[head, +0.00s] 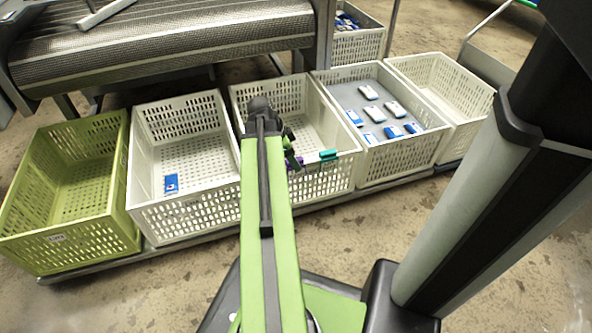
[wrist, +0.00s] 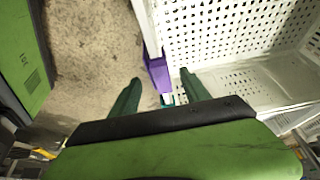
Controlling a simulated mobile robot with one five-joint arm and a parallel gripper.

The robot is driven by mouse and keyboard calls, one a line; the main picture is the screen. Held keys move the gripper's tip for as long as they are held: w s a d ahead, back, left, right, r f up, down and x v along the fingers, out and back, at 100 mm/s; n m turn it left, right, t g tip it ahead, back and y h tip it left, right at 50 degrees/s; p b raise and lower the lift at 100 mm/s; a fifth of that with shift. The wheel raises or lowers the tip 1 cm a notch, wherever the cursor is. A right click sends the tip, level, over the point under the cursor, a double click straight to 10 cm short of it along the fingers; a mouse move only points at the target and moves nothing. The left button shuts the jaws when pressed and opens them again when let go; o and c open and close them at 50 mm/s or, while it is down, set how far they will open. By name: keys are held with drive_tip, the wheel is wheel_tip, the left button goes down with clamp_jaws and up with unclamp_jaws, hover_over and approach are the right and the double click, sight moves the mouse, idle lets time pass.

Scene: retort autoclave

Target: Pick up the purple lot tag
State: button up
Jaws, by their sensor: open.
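The purple lot tag (wrist: 157,72) hangs on the wall edge of a white crate in the wrist view. In the head view only a little purple (head: 295,163) shows at the front wall of the middle crate (head: 330,178), partly hidden by my arm. My gripper (wrist: 160,77) is open, with a dark green finger on each side of the tag in the picture. I cannot tell how far beyond the fingertips the tag lies. In the head view my gripper (head: 290,150) is over the crate's front rim, largely hidden behind my arm.
A teal tag (head: 328,154) sits on the same front rim, just right of the purple one. A green crate (head: 70,240), a white crate with a blue pack (head: 171,184), a crate with several packs (head: 400,160) and an empty white crate (head: 470,115) stand alongside.

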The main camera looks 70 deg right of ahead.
drive_tip(key=shift+b+x, duration=0.4)
drive_tip(key=shift+x, duration=0.75)
drive_tip(key=shift+r, duration=0.1)
drive_tip(key=shift+c, duration=0.2)
clamp_jaws()
drive_tip(key=shift+r, duration=0.1)
